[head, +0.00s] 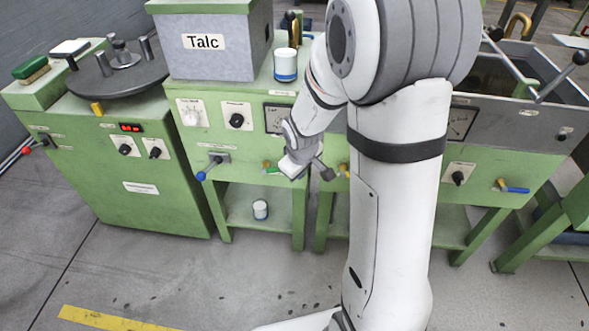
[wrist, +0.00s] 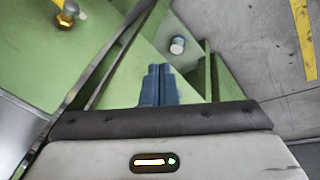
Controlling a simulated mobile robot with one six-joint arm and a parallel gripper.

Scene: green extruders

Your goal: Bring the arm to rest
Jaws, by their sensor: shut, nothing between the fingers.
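My gripper (head: 327,174) is at the end of my white arm, in front of the green machine (head: 230,140) in the head view. In the wrist view my gripper's dark blue fingers (wrist: 158,85) are together, with nothing between them. They point towards the green machine's lower shelf, where a white cup with a blue band (head: 260,210) stands. A round light top, seemingly the same cup, shows beyond the fingers in the wrist view (wrist: 177,45). My upper arm hides part of the machines behind it.
A grey Talc box (head: 215,45) and a white-blue cup (head: 285,64) stand on top. Valve handles stick out in front, one with a blue knob (head: 201,176) and one with a blue lever (head: 515,189). A turntable (head: 118,73) is at left. Grey floor (head: 180,270) lies open in front.

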